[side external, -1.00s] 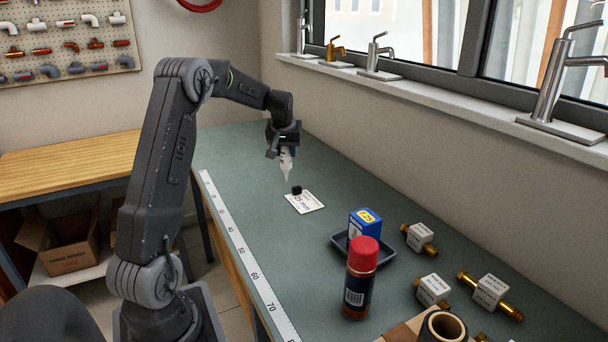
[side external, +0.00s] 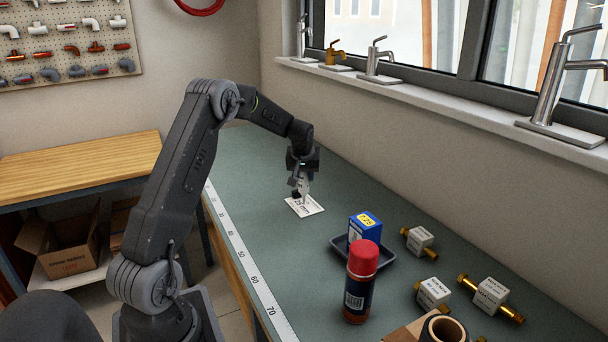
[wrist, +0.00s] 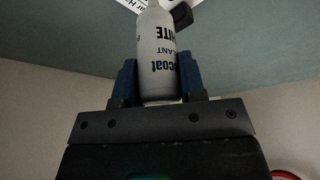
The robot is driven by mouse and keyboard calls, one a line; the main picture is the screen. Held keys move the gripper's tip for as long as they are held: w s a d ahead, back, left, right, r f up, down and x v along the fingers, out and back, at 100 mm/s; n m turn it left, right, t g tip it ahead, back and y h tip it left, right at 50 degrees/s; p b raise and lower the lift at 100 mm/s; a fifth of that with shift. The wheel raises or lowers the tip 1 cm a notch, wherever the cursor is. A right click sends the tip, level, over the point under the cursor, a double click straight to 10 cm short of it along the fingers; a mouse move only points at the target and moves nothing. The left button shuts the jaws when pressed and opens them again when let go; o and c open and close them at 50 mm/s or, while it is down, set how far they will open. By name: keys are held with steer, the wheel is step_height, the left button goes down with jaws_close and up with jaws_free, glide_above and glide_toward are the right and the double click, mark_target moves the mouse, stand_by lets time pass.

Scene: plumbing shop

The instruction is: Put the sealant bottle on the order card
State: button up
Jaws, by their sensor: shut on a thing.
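The sealant bottle (side external: 304,186) is white with dark lettering and hangs below my gripper (side external: 302,176), its narrow end downward. My gripper is shut on it; in the wrist view the blue fingers grip both sides of the bottle (wrist: 158,60). The white order card (side external: 310,209) lies flat on the green bench top, directly under the bottle. A corner of the card (wrist: 130,3) shows at the top of the wrist view. I cannot tell whether the bottle's tip touches the card. A small black block (side external: 296,194) sits at the card's far left edge, close beside the bottle.
A dark tray (side external: 383,262) holding a blue box (side external: 364,228) and a red-capped can (side external: 361,282) stand nearer the camera. Brass fittings with white tags (side external: 489,296) lie at right. A ruler strip (side external: 252,278) runs along the left edge.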

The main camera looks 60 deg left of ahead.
steer(key=shift+f, duration=0.1)
steer(key=o, duration=1)
steer(key=shift+c, duration=0.2)
